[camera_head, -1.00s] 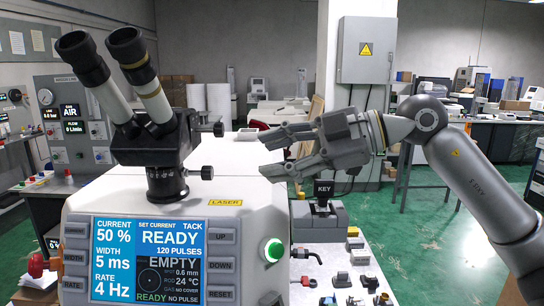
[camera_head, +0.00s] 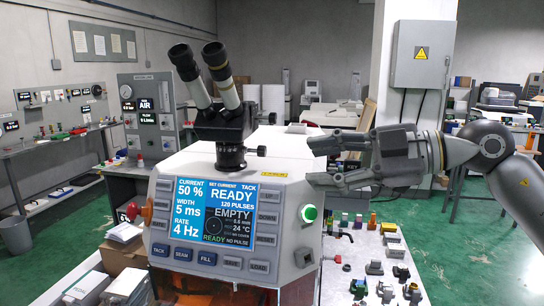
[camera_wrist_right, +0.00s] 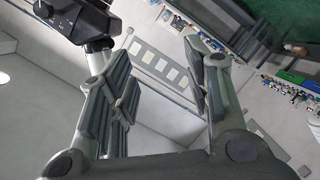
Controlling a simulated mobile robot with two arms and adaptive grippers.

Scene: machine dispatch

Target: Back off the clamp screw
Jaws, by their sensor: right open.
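My right gripper (camera_head: 318,162) is open and empty, its fingers pointing left, to the right of the white laser welder (camera_head: 190,165). In the right wrist view its two fingers (camera_wrist_right: 150,70) stand apart with nothing between them. I cannot make out a clamp screw in either view. Small metal and coloured parts (camera_head: 375,268) stand on the white bench top (camera_head: 340,285) below the gripper, too small to identify. The gripper and arm hide part of the area behind them. My left gripper is not in view.
The welder carries a binocular microscope (camera_head: 215,90), a screen (camera_head: 214,210) and a lit green button (camera_head: 310,213). A grey electrical cabinet (camera_head: 421,55) hangs on the pillar behind my right arm.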

